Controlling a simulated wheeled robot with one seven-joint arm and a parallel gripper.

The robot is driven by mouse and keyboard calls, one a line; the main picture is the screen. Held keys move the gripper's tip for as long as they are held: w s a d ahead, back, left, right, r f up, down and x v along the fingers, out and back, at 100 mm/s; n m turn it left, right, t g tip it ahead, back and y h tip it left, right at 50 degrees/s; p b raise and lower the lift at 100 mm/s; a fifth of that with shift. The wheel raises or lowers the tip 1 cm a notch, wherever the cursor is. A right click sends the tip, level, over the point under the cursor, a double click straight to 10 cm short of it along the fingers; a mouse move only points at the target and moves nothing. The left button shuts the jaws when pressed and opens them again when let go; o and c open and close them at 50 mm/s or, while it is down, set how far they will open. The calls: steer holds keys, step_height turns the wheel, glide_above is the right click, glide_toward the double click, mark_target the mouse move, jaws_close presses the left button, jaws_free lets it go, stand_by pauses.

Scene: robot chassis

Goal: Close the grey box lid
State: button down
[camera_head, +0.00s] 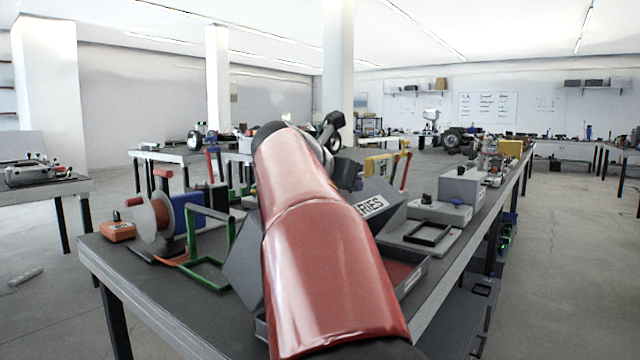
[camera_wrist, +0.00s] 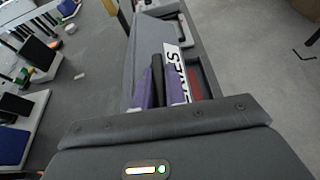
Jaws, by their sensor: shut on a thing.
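The grey box (camera_head: 412,278) stands on the dark workbench, partly hidden behind my red arm. Its grey lid (camera_head: 385,197), with a white label ending in "RIES", is raised and tilted, so the box is open and part of its reddish inside shows. My gripper (camera_head: 347,178) is at the lid, mostly hidden by my arm in the head view. In the wrist view the purple fingers of my gripper (camera_wrist: 162,88) are close together beside the white label (camera_wrist: 178,68), shut on the lid. The exact contact is hard to see.
Several other items crowd the bench further back. The right aisle is clear.

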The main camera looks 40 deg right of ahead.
steer(key=s+d+f+m+t+b, duration=0.2)
steer(key=s+f+m+t+b, duration=0.2)
steer(key=s+f+b, duration=0.8)
steer(key=shift+s+f+m+t+h+b, duration=0.3)
steer(key=shift+s+m+b, duration=0.25)
steer(key=shift+s+m, duration=0.6)
steer(key=shift+w+f, duration=0.1)
steer(key=c, duration=1.7)
jaws_free()
steer(key=v, duration=0.8)
